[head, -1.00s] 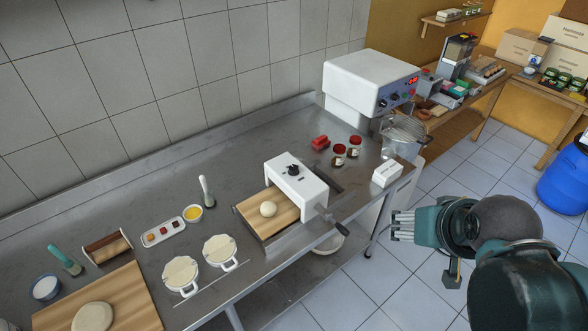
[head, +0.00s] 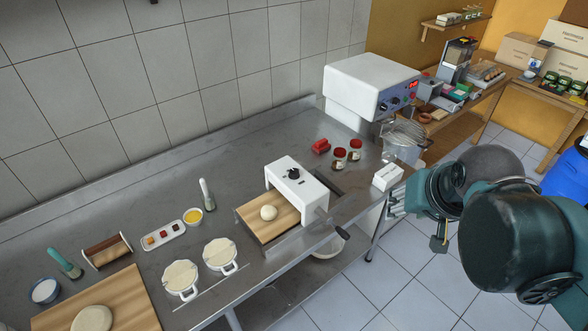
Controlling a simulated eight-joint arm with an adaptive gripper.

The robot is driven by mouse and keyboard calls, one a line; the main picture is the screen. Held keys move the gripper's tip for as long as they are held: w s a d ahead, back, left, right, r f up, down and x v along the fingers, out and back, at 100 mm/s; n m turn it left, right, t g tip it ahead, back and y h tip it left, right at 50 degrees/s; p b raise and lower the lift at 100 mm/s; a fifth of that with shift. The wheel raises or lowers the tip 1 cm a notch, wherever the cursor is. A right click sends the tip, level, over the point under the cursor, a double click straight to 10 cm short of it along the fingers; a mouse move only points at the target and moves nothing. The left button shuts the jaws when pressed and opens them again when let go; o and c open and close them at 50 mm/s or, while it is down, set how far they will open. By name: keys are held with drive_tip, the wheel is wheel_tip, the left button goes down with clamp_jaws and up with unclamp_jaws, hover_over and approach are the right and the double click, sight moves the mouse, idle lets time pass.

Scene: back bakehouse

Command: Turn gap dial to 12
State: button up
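The white dough sheeter (head: 303,190) stands on the steel counter. The black gap dial (head: 293,174) is on its top face; the number it points to is too small to read. A wooden board with a dough ball (head: 268,213) lies at the sheeter's left side, and a crank handle (head: 338,229) sticks out at its front right. My gripper (head: 397,202) is right of the sheeter, just past the small white box and apart from the dial. Its fingers point left and are small and partly overlapping; I cannot tell how far apart they are.
A white box (head: 387,176) stands at the counter's right end near my gripper. Red-lidded jars (head: 339,158) and a red object (head: 320,146) lie behind the sheeter. A white mixer (head: 370,85) with a bowl stands at the back. Dough-covered white pans (head: 180,279) sit left of the sheeter.

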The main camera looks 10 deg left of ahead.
drive_tip(key=w+a+r+m+g, duration=0.2)
drive_tip(key=w+a, duration=0.3)
drive_tip(key=w, duration=0.4)
drive_tip(key=m+g+b, duration=0.1)
drive_tip(key=m+g, duration=0.3)
drive_tip(key=m, duration=0.1)
hover_over(294, 171)
drive_tip(key=f, duration=1.3)
drive_tip(key=shift+d+f, duration=0.25)
drive_tip(key=shift+f, duration=0.05)
drive_tip(key=shift+w+a+f, duration=0.1)
drive_tip(key=shift+a+f, duration=0.2)
drive_tip(key=shift+f, duration=3.9)
drive_tip(key=c, duration=0.9)
